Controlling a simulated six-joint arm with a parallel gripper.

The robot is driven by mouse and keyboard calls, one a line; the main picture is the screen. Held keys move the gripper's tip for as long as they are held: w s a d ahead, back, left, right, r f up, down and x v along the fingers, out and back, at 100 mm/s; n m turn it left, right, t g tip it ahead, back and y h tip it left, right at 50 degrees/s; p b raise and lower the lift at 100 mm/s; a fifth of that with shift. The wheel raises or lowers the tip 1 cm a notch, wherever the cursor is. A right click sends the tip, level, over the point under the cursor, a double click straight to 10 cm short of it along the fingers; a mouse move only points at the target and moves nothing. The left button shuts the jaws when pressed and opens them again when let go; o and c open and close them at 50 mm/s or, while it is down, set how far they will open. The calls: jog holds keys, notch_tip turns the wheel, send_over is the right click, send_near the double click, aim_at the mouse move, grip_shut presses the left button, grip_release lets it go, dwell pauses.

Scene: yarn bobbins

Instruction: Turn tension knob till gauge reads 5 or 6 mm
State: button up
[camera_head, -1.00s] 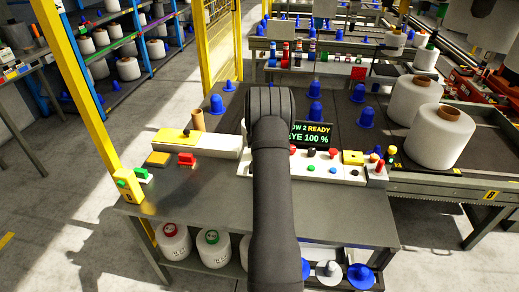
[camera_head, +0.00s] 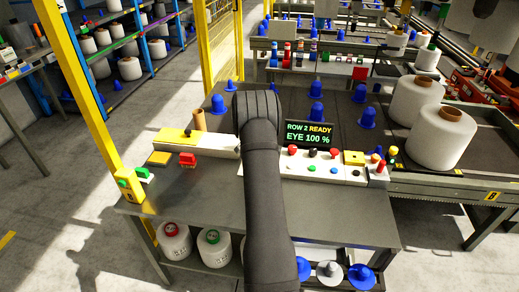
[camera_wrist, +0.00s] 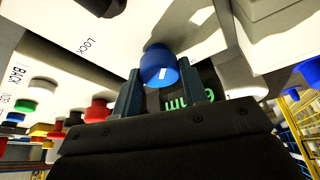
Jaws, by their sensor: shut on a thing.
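In the wrist view a blue knob (camera_wrist: 158,70) with a white mark sits between the two fingers of my gripper (camera_wrist: 160,77), which is shut on it. The knob is at the edge of a white panel (camera_wrist: 80,30) that carries the word LOCK. Behind the fingers a dark gauge display (camera_wrist: 190,101) shows green characters, inverted and partly hidden; I make out "mm" but cannot read the digit surely. In the head view my arm hides the gripper, knob and gauge.
A console (camera_head: 325,166) with several coloured buttons stands on the grey bench (camera_head: 215,215); its screen (camera_head: 309,134) reads ROW 2 READY, EYE 100 %. A red block (camera_head: 187,160) and a cardboard tube (camera_head: 199,120) are to the left. White yarn bobbins (camera_head: 441,140) stand at the right.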

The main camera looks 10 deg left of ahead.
dwell(0.3)
jog(key=o, duration=0.9)
jog(key=shift+o, duration=0.2)
jog(key=v, duration=1.7)
jog(key=shift+r, duration=0.2)
jog(key=shift+a, duration=0.15)
jog(key=x, duration=1.7)
jog(key=shift+f, duration=0.2)
